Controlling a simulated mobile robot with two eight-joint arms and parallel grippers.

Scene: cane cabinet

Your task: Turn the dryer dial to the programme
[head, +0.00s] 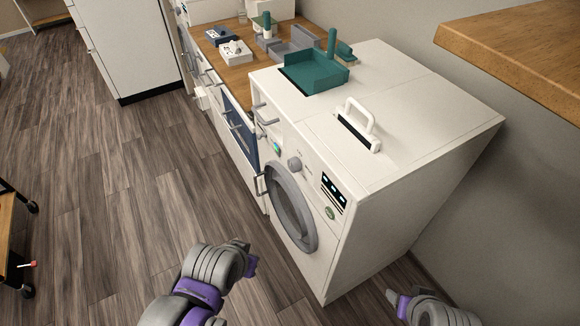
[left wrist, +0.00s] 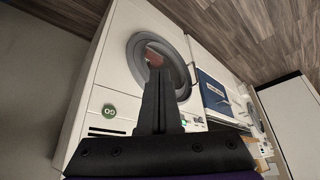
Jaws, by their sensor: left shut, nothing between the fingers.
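The dryer (head: 350,150) is a white front-loader with a round grey-rimmed door (head: 312,238). Its grey round dial (head: 294,164) is on the upper front, between a small green-lit spot (head: 277,148) and a dark display panel (head: 334,191). In the left wrist view the door (left wrist: 184,72) shows tilted, and the dial is not visible, seemingly behind my fingers. My left gripper (left wrist: 156,72) is shut and empty, pointing toward the dryer front. In the head view my left arm shows below the door, with its fingers not clearly visible.
A teal tray (head: 318,75) and a white handled item (head: 358,125) are on the dryer top. A wooden counter (head: 212,50) with small items adjoins it at the back. A wooden shelf (head: 520,50) juts in at upper right. The floor at left is mostly clear.

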